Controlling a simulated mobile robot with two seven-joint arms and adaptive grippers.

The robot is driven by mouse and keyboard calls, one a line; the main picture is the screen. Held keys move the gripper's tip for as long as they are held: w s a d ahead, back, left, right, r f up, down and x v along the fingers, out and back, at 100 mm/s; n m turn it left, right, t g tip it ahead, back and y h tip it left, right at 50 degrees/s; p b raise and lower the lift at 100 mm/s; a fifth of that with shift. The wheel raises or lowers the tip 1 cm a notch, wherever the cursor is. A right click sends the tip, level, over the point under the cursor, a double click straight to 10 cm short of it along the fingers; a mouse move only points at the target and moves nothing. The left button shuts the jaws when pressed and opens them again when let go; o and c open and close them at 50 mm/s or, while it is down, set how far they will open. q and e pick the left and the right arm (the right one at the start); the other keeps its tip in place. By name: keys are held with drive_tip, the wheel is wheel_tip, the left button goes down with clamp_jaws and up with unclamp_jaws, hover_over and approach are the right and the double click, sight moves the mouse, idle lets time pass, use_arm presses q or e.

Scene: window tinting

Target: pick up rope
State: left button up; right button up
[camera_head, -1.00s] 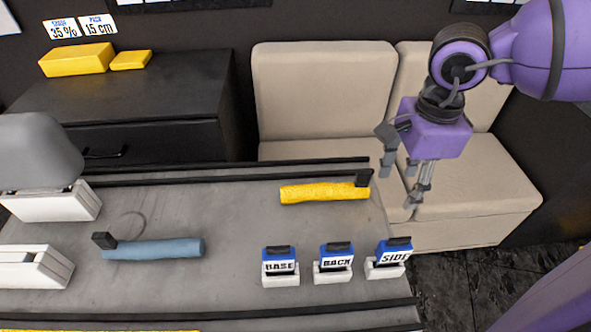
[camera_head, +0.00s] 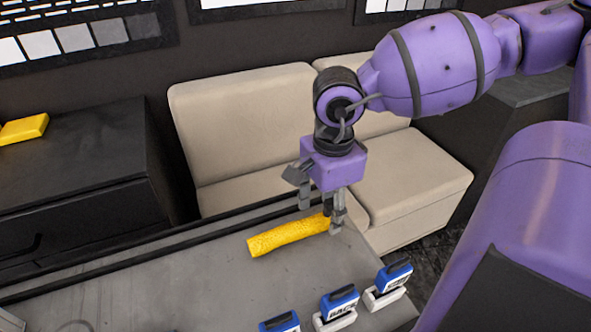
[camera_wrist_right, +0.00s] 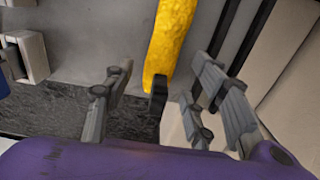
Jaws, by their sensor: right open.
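A yellow, rope-like roll (camera_head: 285,238) with a rough surface lies on the grey table, near its right end. In the right wrist view the roll (camera_wrist_right: 170,45) runs down from the top edge and ends in a black tip (camera_wrist_right: 158,95). My right gripper (camera_head: 320,211) is open and points down at the roll's right end, partly hiding it in the head view. In the right wrist view the black tip lies between the spread fingers; I see no contact. My left gripper is not in view.
Blue-and-white stamps (camera_head: 338,305) stand along the table's front right. A beige sofa (camera_head: 250,130) stands behind the table. A black cabinet (camera_head: 80,160) with a yellow block (camera_head: 22,129) is at the left. The grey table top (camera_head: 190,285) is clear left of the roll.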

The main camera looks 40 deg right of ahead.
wheel_tip(320, 180, down, 2)
drive_tip(key=shift+f, duration=0.1)
drive_tip(key=c, duration=1.3)
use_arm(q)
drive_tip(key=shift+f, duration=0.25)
use_arm(e)
drive_tip(key=shift+r, duration=0.2)
